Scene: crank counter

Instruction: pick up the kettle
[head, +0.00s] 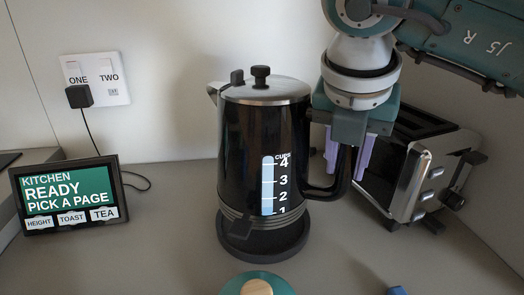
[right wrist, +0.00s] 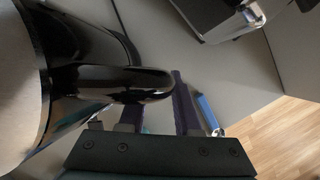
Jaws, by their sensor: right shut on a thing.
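The kettle (head: 245,150) is black with a steel lid and a lit cup gauge. It stands upright at the middle of the head view, over a round black base (head: 264,243); I cannot tell whether there is a small gap between them. My right gripper (head: 346,165) points down from above at the kettle's right side, its purple fingers shut on the kettle's handle. In the right wrist view the dark handle (right wrist: 110,80) reaches to the gripper's fingers (right wrist: 158,112). The handle partly hides one finger. My left gripper is in neither view.
A steel and black toaster (head: 425,170) stands close to the right of the gripper. A tablet (head: 70,194) stands at the left, under a wall socket (head: 96,80) with a plug and cable. A teal round thing with a wooden knob (head: 257,287) is at the front. A blue thing (head: 397,291) lies front right.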

